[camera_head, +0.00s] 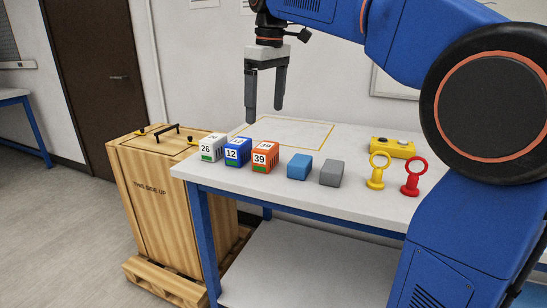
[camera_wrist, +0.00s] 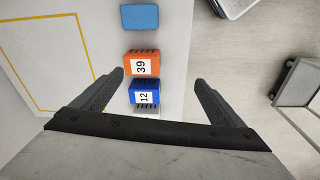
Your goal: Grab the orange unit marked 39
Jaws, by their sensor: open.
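The orange unit marked 39 (camera_head: 265,157) stands on the white table, third from the left in a row of blocks near the front edge. In the wrist view the orange unit (camera_wrist: 142,64) lies just beyond the fingertips, left of the middle between them. My gripper (camera_head: 265,115) is open and empty, pointing down above the table, behind and above the row. In the wrist view my gripper (camera_wrist: 158,78) has its fingers spread, with the blue unit marked 12 (camera_wrist: 145,93) showing between them.
A white unit marked 26 (camera_head: 212,147) and the blue unit 12 (camera_head: 237,152) stand left of the orange one. A plain blue block (camera_head: 300,166), a grey block (camera_head: 332,173) and yellow and red ring stands (camera_head: 412,176) are to its right. A yellow-outlined area (camera_head: 290,131) behind is clear.

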